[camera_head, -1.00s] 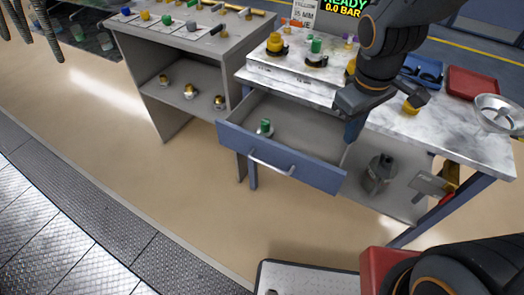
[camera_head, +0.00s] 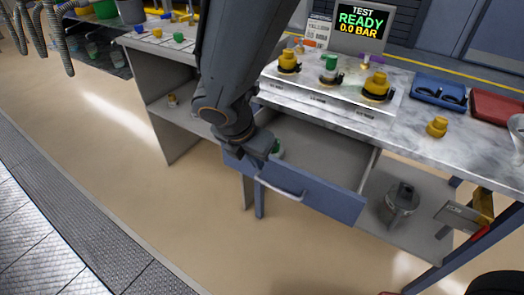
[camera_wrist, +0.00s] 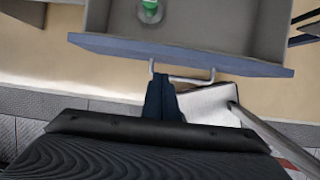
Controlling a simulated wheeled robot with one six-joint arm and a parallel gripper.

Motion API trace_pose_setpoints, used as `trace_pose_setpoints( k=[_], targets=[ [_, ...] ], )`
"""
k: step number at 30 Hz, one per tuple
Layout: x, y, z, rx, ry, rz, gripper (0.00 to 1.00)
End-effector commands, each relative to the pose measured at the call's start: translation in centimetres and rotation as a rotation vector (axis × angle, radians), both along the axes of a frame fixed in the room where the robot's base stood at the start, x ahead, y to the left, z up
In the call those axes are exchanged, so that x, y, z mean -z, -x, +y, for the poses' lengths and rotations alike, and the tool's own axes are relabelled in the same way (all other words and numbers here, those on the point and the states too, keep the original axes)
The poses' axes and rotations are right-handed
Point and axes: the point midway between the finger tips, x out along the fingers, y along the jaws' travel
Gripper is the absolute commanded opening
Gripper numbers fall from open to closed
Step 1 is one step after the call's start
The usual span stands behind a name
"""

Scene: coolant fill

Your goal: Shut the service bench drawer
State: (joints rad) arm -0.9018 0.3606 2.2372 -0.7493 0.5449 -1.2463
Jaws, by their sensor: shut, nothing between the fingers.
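The service bench drawer (camera_head: 322,197) is pulled out from under the marble-topped bench. It has a blue front, a silver bar handle (camera_head: 281,192) and a grey inside. A green-topped fitting (camera_head: 276,149) lies in the drawer, partly behind my gripper in the head view. My gripper (camera_head: 259,168) is shut and empty at the left part of the drawer front. In the wrist view my fingertips (camera_wrist: 160,82) show close to the left end of the handle (camera_wrist: 185,78), on the outer side of the drawer front (camera_wrist: 230,62). I cannot tell whether they touch it.
The bench top (camera_head: 410,125) carries yellow and green capped fittings, a display, a blue tray (camera_head: 438,93) and a red tray (camera_head: 497,106). A grey canister (camera_head: 402,198) stands on the lower shelf. A grey shelf unit (camera_head: 165,75) is at left. The floor in front is clear.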

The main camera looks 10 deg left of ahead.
Motion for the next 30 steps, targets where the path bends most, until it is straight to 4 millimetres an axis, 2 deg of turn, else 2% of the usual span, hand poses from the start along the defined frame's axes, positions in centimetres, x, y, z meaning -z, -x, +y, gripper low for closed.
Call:
trace_pose_setpoints(
  k=[1,6,12,18,30],
  targets=[
    [1.1,-0.3,-0.2,0.001,0.004,0.002,0.00],
    [3.9,-1.4,-0.6,0.002,0.003,0.002,0.00],
    [6.1,-2.3,-0.9,0.003,0.001,0.001,0.00],
    [6.8,-2.6,-1.0,0.004,-0.001,0.001,0.00],
    [6.8,-2.7,-0.9,0.000,-0.001,0.001,0.00]
  ],
)
